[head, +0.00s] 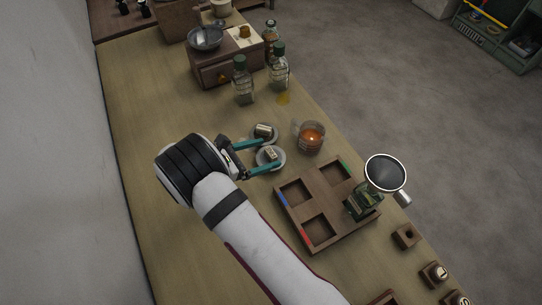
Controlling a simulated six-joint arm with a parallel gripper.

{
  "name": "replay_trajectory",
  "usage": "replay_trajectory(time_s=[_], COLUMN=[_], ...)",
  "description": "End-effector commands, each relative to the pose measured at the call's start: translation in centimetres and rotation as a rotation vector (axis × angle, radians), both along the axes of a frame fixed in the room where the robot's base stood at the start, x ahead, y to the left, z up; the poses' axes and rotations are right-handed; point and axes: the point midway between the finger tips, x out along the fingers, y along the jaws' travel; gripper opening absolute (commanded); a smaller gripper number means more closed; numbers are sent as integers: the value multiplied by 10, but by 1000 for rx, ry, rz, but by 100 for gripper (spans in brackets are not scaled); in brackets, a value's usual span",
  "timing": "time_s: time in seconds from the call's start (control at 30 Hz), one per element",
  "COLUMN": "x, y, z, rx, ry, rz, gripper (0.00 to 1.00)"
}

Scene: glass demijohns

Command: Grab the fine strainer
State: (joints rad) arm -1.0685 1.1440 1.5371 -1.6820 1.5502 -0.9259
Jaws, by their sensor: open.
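A round strainer (385,172) with a dark mesh, pale rim and short metal handle is at the right in the head view. It is above or on a dark green glass item (363,203) at the right of a wooden tray; I cannot tell how it is supported. My gripper (272,153) is open, with two teal fingers pointing right, well to the left of the strainer. A small metal piece on a pale saucer (270,166) shows between the fingers; I cannot tell whether they touch it.
The wooden tray (322,217) has several compartments. A second saucer with a metal piece (264,130) and a glass mug of amber liquid (311,137) stand nearby. Bottles (242,80) and a wooden box (213,74) with a bowl are farther back. The table's left side is clear.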

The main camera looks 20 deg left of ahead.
Motion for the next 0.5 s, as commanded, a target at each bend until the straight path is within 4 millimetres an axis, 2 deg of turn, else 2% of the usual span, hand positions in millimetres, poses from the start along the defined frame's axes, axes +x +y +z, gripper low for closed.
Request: replay_trajectory(time_s=[0.13,0.4,0.5], x=[17,22,22], y=[-17,-21,-21], z=[-12,-14,-14], rx=[-1,2,2], ry=[0,0,0], rz=[-2,1,1], gripper=[90,90,72])
